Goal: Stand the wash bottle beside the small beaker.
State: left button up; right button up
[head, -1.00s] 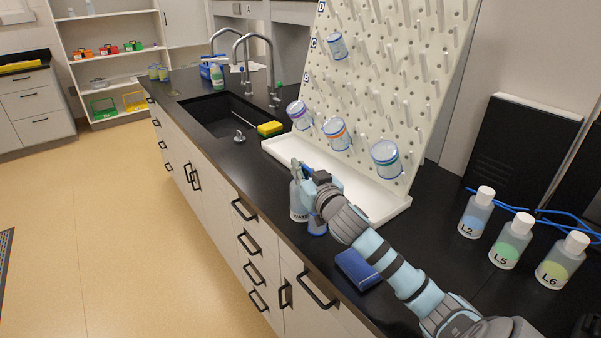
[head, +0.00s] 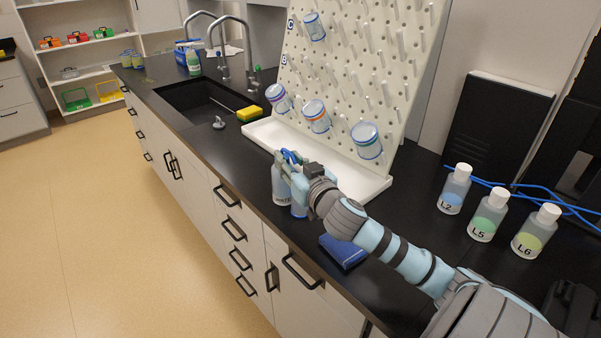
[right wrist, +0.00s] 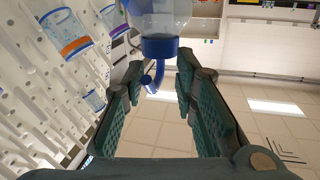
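The wash bottle (head: 281,186), pale with a dark label, stands upright on the black counter in front of the peg rack. In the right wrist view its blue cap (right wrist: 160,46) and bent blue spout show upside down. My right gripper (head: 290,165) is at the bottle's top. Its fingers (right wrist: 158,75) are apart, with the spout between them and the bottle's body beyond the tips. A blue-tinted object (head: 299,209) stands close beside the bottle, partly hidden by the gripper; I cannot tell whether it is the small beaker. My left gripper is not in view.
The peg rack (head: 375,75) holds several banded beakers, including an orange-banded one (head: 316,116), above a white tray (head: 262,134). A blue block (head: 343,250) lies near the counter's front edge. Bottles L2 (head: 454,190), L5 (head: 488,216) and L6 (head: 534,232) stand at right.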

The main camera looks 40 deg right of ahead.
jog(key=v, duration=0.7)
jog(key=shift+s+p, duration=0.15)
jog(key=shift+p, duration=0.3)
